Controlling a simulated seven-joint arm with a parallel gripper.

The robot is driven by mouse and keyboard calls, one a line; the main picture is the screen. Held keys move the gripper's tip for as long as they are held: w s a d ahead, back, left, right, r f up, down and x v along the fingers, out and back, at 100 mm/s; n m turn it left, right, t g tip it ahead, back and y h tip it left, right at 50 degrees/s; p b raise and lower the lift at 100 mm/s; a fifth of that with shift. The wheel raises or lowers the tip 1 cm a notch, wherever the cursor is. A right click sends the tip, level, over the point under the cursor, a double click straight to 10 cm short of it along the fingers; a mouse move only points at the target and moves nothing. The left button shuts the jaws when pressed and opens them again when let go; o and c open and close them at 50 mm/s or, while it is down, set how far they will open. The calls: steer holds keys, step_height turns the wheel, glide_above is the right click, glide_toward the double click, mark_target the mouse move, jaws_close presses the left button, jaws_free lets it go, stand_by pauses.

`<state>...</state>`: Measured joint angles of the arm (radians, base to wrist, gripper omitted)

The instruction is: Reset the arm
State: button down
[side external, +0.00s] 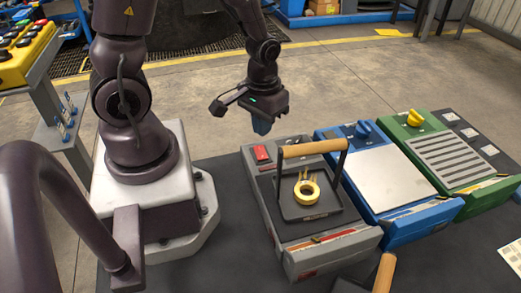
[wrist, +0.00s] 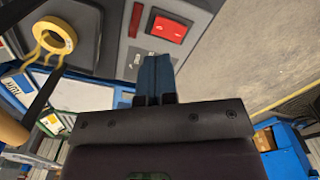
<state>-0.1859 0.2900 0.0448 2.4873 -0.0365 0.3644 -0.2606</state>
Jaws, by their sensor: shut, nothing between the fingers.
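My gripper (side external: 262,122) hangs in the side external view, pointing down, above and behind the back edge of the grey unit (side external: 258,215). Its blue fingers (wrist: 154,78) are together and empty in the wrist view. A yellow ring-shaped piece (side external: 307,192) with thin prongs sits on the dark plate of the grey unit, under a wooden-handled bail (side external: 313,148). The ring also shows at the upper left of the wrist view (wrist: 55,35). The gripper is apart from the ring and the handle.
A red switch (side external: 262,153) is on the grey unit's back left corner. A blue unit (side external: 385,180) and a green unit (side external: 455,150) stand to its right. A yellow button panel (side external: 25,55) is at the far left. Open floor (side external: 210,80) lies behind the gripper.

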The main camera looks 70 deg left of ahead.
steer(key=shift+r, duration=0.1)
stand_by(0.3)
steer(key=shift+s, duration=0.15)
steer(key=s+d+r+m+t, duration=0.2)
steer(key=r+m, duration=0.1)
steer(key=r, duration=0.8)
steer(key=s+d+r+m+t, duration=0.2)
steer(key=d+r+m+t, duration=0.1)
steer(key=r, duration=0.8)
steer(key=shift+d+t, duration=0.25)
steer(key=shift+t, duration=0.05)
